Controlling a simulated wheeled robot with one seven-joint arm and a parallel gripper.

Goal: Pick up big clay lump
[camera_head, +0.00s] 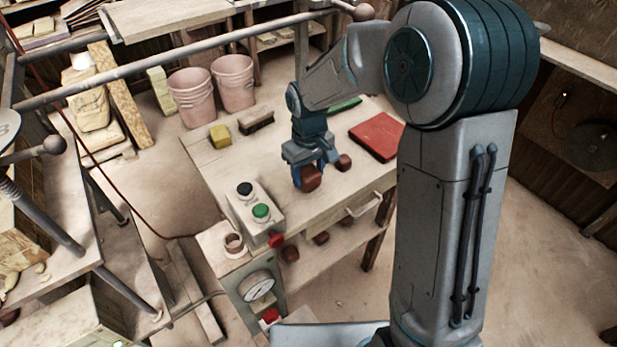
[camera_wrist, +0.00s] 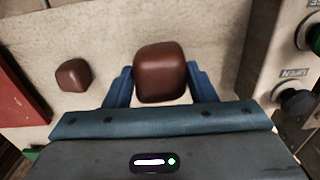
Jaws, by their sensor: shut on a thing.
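The big clay lump (camera_head: 311,178) is a reddish-brown rounded block. In the wrist view the big clay lump (camera_wrist: 160,72) sits between the two blue fingers of my gripper (camera_wrist: 161,88). In the head view my gripper (camera_head: 311,172) points down over the table and is shut on the lump. I cannot tell whether the lump touches the table top. A smaller clay lump (camera_head: 343,162) lies on the table to the right of my gripper; it also shows at the left in the wrist view (camera_wrist: 73,75).
A control box (camera_head: 254,205) with black and green buttons stands left of my gripper. A red slab (camera_head: 377,136), a yellow sponge (camera_head: 220,136), a brush (camera_head: 256,122) and a green item (camera_head: 345,105) lie on the table. More clay lumps (camera_head: 321,238) are on the shelf below.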

